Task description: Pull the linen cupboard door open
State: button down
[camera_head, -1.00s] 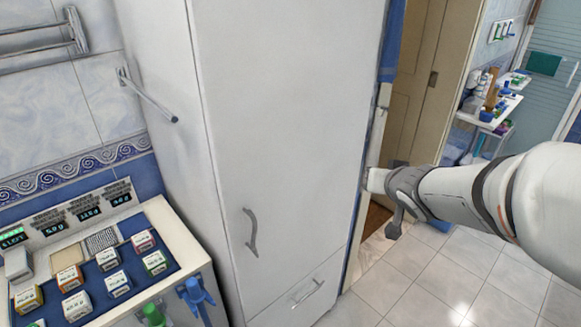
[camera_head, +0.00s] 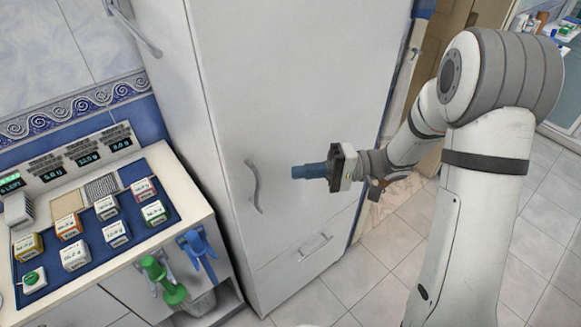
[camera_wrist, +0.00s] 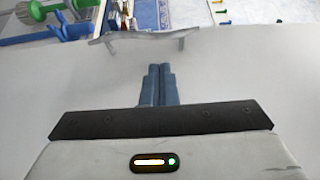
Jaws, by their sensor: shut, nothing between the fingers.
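The linen cupboard is tall and pale grey, and its upper door (camera_head: 300,80) looks closed. A curved grey vertical handle (camera_head: 254,186) sits near the door's left edge. My gripper (camera_head: 294,172) has blue fingers, shut together and empty. In the head view it is a little right of the handle, apart from it, pointing left. In the wrist view the handle (camera_wrist: 140,36) lies beyond the fingertips (camera_wrist: 159,68), across the top, with the pale door (camera_wrist: 240,75) around it. The gap between fingers and door surface is hard to judge.
Below the door is a drawer with its own handle (camera_head: 315,244). Tiled floor (camera_head: 395,220) is open to the right.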

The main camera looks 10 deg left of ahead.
jog(key=p, duration=0.1)
send_near(238, 178)
jog(key=x, duration=0.4)
jog(key=shift+s+a, duration=0.1)
jog(key=shift+a, duration=0.1)
